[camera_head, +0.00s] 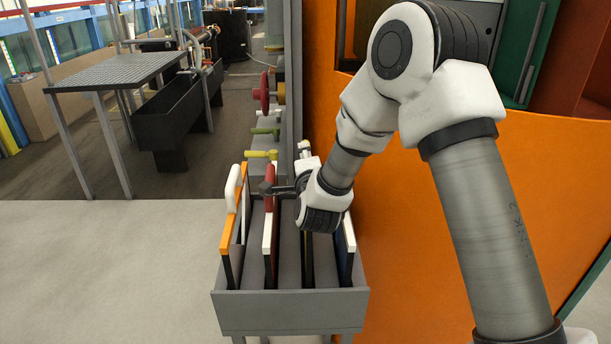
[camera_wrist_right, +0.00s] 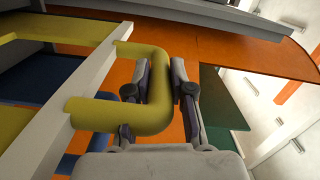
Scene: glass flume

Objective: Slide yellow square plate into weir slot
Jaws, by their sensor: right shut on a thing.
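My right gripper (camera_head: 306,193) reaches down from the right over a grey rack (camera_head: 290,310) in the head view. In the right wrist view its two fingers (camera_wrist_right: 162,88) are shut on the bent yellow handle (camera_wrist_right: 150,60) of the yellow plate (camera_wrist_right: 58,27). A pale edge strip (camera_wrist_right: 75,120) runs along the plate beside the handle. In the head view my wrist hides most of this plate and its handle. I cannot tell whether the plate is still seated in the rack. The weir slot cannot be made out. My left gripper is not in view.
The rack also holds an orange-edged plate with a white handle (camera_head: 232,187), a plate with a red handle (camera_head: 270,178) and a white-edged blue plate (camera_head: 348,238). An orange wall (camera_head: 420,240) stands close on the right. The floor left of the rack is clear.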

